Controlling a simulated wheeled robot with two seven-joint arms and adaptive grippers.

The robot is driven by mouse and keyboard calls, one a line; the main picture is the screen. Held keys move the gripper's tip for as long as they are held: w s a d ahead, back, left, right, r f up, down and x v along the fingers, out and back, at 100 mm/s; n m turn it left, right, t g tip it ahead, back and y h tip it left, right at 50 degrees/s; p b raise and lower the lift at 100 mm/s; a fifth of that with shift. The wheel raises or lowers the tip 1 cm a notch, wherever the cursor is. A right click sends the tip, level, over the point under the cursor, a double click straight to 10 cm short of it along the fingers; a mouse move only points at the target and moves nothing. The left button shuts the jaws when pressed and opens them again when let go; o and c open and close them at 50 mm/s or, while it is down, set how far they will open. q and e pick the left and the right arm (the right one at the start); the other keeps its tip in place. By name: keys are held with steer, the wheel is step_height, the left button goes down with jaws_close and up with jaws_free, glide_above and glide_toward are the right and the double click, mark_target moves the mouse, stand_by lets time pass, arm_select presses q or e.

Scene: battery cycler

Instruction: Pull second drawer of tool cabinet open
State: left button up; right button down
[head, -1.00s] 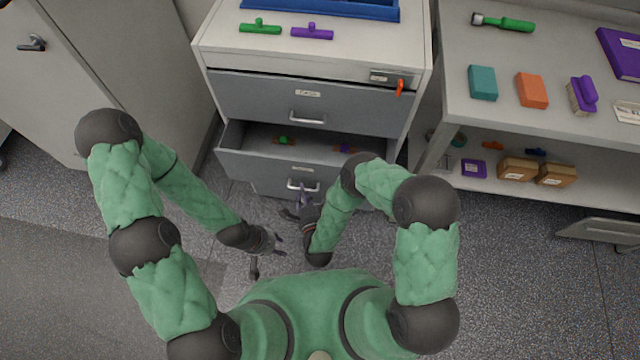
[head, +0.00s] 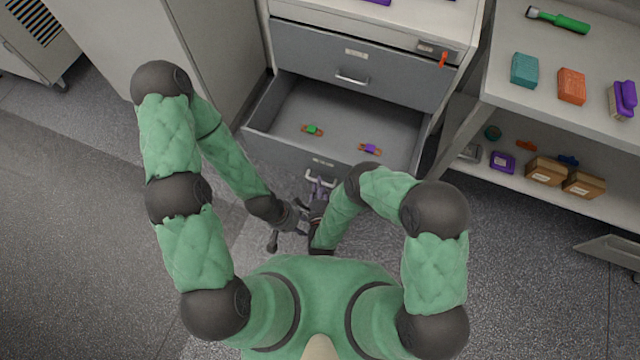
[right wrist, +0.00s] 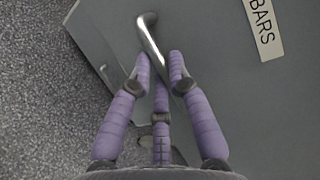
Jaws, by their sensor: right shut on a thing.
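The tool cabinet (head: 277,40) stands in front of me in the head view. Its second drawer (head: 275,150) is pulled far out, and its inside shows. A green-marked item (head: 312,130) and a purple-marked item (head: 370,149) lie on the drawer floor. My right gripper (head: 320,186) is shut on the drawer's silver handle (right wrist: 150,38); in the right wrist view its purple fingers (right wrist: 160,66) close around the bar. A label reading "BARS" (right wrist: 263,28) is on the drawer front. My left gripper (head: 287,236) is open and empty, below and left of the handle.
A grey locker (head: 130,50) stands at left. Floor is free on both sides of me.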

mark_target(319, 161)
steer(key=c, duration=1.1)
jaws_free()
steer(key=shift+c, duration=0.2)
steer(key=r, duration=0.9)
steer(key=shift+w+a+r, duration=0.2)
steer(key=shift+w+r, duration=0.05)
steer(key=shift+w, duration=0.15)
steer(key=shift+s+r, duration=0.2)
steer(key=shift+r, duration=0.45)
steer(key=shift+s+d+f, duration=0.15)
steer(key=shift+f, duration=0.3)
steer(key=shift+s, duration=0.1)
